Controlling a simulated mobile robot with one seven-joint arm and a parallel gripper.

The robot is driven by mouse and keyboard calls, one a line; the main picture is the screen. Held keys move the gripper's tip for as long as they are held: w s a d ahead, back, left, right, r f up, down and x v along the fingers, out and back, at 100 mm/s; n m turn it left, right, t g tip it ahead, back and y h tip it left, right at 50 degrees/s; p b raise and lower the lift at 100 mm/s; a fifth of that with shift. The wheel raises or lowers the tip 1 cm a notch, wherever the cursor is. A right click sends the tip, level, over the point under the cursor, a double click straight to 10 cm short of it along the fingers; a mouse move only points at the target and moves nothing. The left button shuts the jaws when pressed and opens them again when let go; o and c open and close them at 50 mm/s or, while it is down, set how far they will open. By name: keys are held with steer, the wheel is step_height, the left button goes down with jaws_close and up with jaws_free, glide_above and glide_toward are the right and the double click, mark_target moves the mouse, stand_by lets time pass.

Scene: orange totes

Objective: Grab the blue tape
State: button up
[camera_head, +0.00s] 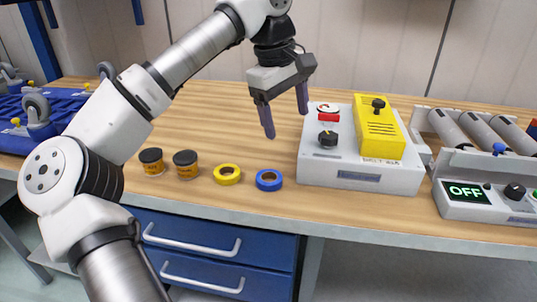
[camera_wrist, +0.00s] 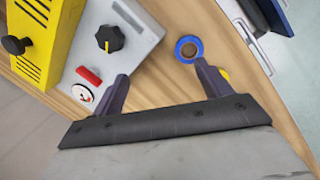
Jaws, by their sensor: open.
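The blue tape (camera_head: 269,180) is a small ring lying flat on the wooden workbench near its front edge, left of the grey control box. It also shows in the wrist view (camera_wrist: 196,43), just beyond the tip of the right-hand finger. My gripper (camera_head: 286,119) is open and empty, above the bench and behind the tape in the head view. In the wrist view its fingers (camera_wrist: 163,84) are spread apart, with the tape nearer the right-hand one. The gripper is apart from the tape in the head view.
A yellow tape (camera_head: 227,174) and two dark jars (camera_head: 186,164) lie left of the blue tape. The control box (camera_head: 360,178) with knobs and a yellow cover (camera_head: 378,130) stands close on its right. A roller unit (camera_head: 480,190) is farther right. The bench behind the tapes is clear.

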steer(key=a+y, duration=0.2)
steer(key=a, duration=0.1)
glide_above(268, 170)
steer(key=s, duration=0.2)
steer(key=shift+g, duration=0.4)
steer(key=f, duration=0.7)
steer(key=shift+w+d+f, duration=0.15)
steer(key=shift+w+f, duration=0.1)
steer(key=shift+f, duration=0.05)
steer(key=f, duration=0.4)
steer(key=shift+s+f, duration=0.3)
steer(key=shift+s, duration=0.1)
steer(key=shift+f, duration=0.6)
steer(key=c, duration=1.1)
steer(key=shift+o, duration=0.2)
steer(key=shift+r, duration=0.1)
